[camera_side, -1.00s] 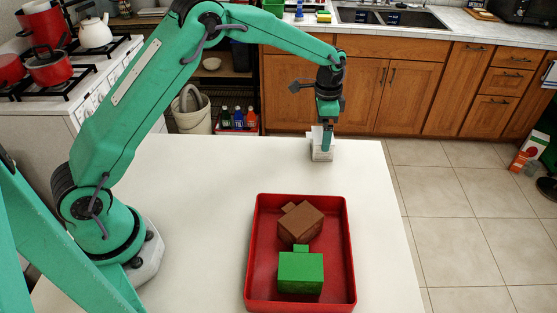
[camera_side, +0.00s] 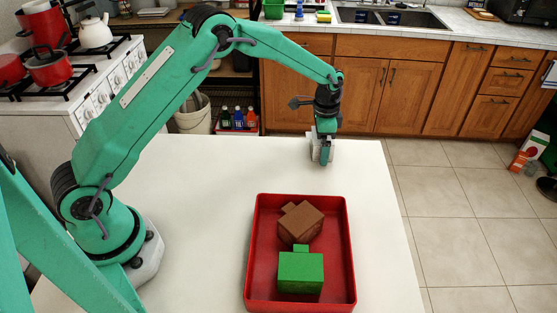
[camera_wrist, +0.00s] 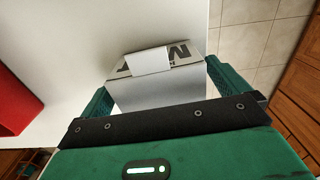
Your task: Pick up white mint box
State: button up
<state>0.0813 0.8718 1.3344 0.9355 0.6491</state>
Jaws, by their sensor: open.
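The white mint box (camera_side: 329,156) stands on the far part of the white table in the side view, partly hidden by my gripper. In the wrist view the white mint box (camera_wrist: 158,90) shows a grey-white face, dark lettering and a small tab on top. My gripper (camera_side: 322,157) is lowered over it, pointing down. In the wrist view my gripper (camera_wrist: 160,92) is open, with one green finger on each side of the box. I cannot tell whether the fingers touch it.
A red tray (camera_side: 350,262) lies nearer the camera with a brown box (camera_side: 301,223) and a green box (camera_side: 300,274) in it. The table's far edge and right edge are close to the mint box. The table (camera_side: 200,200) left of the tray is clear.

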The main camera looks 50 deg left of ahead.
jog(key=c, duration=1.1)
jog(key=shift+o, duration=0.2)
jog(key=shift+r, duration=0.1)
jog(key=shift+r, duration=0.75)
notch_tip(320, 180, up, 2)
jog(key=shift+r, duration=0.2)
jog(key=s+d+r, duration=0.6)
jog(key=d+r, duration=0.1)
jog(key=d, duration=0.2)
jog(key=shift+s+d, duration=0.25)
jog(key=shift+s, duration=0.15)
